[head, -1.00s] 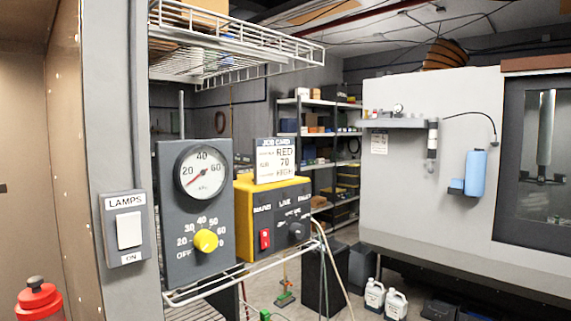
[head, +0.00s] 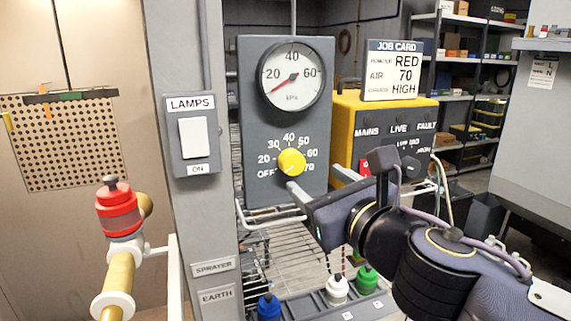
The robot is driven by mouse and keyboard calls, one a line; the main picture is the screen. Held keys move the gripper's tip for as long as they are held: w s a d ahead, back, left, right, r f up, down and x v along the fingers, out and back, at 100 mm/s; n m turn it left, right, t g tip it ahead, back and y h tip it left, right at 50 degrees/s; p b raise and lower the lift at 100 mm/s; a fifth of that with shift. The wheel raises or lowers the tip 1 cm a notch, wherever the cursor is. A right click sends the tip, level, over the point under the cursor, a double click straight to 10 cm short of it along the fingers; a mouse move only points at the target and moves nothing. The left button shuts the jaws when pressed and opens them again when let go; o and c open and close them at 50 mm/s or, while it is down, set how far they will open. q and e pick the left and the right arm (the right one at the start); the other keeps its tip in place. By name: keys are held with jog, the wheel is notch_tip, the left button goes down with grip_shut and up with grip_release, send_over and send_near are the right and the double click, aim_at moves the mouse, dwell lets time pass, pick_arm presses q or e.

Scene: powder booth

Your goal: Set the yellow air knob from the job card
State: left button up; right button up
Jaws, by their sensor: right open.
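The yellow air knob (head: 291,162) sits low on a dark grey panel (head: 255,120), ringed by marks from OFF up to 60 and a partly legible last mark. I cannot tell its pointer direction. The kPa gauge (head: 291,77) above it has its red needle near the low end, below 20. The job card (head: 393,71) reads powder RED, air 70, charge HIGH. My right gripper (head: 340,180) is open and empty, below and right of the knob, one finger close beneath it in the picture; contact is not clear. My left gripper is not in view.
A yellow box (head: 347,125) with MAINS, LIVE and FAULT labels stands behind my right gripper. A lamps switch (head: 195,138) is on the grey post. A red-topped sprayer (head: 118,208) hangs at left. Bottles with blue (head: 268,308), white and green caps stand below.

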aim_at(295, 164)
jog(key=x, duration=0.7)
jog(key=shift+w+a+b, duration=0.2)
jog(key=shift+w+b, duration=0.05)
jog(key=shift+b, duration=0.05)
jog(key=c, duration=1)
jog(key=shift+o, duration=0.2)
